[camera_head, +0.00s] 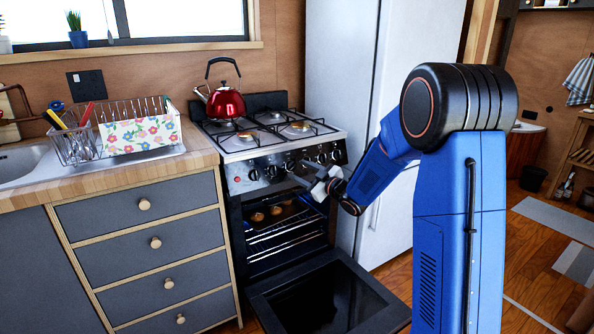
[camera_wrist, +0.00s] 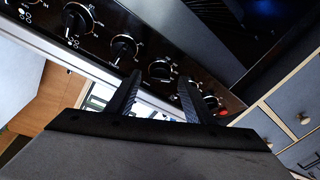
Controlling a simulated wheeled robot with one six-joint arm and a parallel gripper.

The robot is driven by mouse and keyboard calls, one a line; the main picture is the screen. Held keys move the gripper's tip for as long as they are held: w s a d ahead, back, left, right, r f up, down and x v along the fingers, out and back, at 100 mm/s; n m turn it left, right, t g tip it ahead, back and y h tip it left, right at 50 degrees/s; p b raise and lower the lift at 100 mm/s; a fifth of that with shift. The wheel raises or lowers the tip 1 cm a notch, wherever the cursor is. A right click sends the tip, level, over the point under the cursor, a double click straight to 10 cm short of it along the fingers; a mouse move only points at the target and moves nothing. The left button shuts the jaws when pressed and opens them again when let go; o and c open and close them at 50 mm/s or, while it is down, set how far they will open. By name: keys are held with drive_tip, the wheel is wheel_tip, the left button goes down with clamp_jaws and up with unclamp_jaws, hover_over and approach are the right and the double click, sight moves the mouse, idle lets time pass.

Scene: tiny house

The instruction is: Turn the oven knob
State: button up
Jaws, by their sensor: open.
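The oven (camera_head: 234,215) stands against the back wall with a row of several dark knobs (camera_head: 270,172) on its black front panel. The knobs also show in the wrist view, with one knob (camera_wrist: 161,68) in line with the gap between my fingertips. My gripper (camera_head: 303,172) is at the panel's front, near its middle. In the wrist view my gripper (camera_wrist: 158,78) is open, its two dark fingers pointing at the panel. I cannot tell whether the fingertips reach around that knob or stop short of it. Nothing is held.
The oven door (camera_head: 325,300) hangs open and low below my gripper; round food sits on the rack inside. A red kettle (camera_head: 225,102) stands on the hob. A white fridge (camera_head: 335,60) is close on the right, and drawers (camera_head: 145,240) are on the left.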

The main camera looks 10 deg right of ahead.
sight(292, 166)
drive_tip(key=shift+x, duration=1.2)
drive_tip(key=shift+c, duration=0.3)
drive_tip(key=c, duration=1)
